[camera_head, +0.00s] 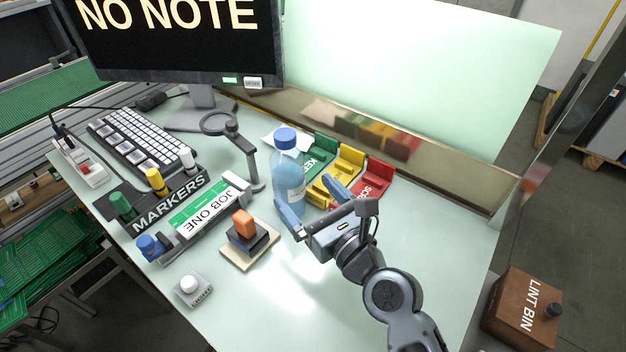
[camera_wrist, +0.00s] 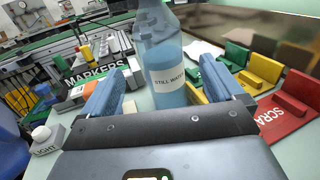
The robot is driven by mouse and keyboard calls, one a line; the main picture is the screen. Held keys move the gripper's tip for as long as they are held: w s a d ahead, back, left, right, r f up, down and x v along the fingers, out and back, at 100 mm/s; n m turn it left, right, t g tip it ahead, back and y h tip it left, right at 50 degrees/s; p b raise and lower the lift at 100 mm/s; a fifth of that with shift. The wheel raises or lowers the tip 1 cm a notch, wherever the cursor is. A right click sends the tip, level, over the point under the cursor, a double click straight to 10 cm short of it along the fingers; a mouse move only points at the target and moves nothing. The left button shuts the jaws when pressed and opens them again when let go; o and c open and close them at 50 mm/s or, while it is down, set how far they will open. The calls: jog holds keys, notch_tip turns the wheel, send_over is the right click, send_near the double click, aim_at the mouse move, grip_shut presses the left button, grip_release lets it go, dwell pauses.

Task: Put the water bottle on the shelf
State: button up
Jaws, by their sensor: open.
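The water bottle (camera_head: 288,172) is clear blue with a blue cap and a white label. It stands upright on the light green desk. In the wrist view the bottle (camera_wrist: 165,62) is straight ahead, its label reading "STILL WAT...". My gripper (camera_head: 313,199) is open, with its two blue fingers pointing at the bottle. In the wrist view the fingers show to the left and right of the bottle's lower part; I cannot tell whether they touch it. The bottle's base is partly hidden by my gripper. I cannot make out a clear shelf in either view.
Green, yellow and red bins (camera_head: 350,162) stand close behind and right of the bottle. The front right desk is clear.

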aim_at(288, 173)
jog(key=shift+x, duration=3.7)
jog(key=shift+f, duration=0.15)
jog(key=c, duration=1.2)
jog(key=shift+c, duration=1.1)
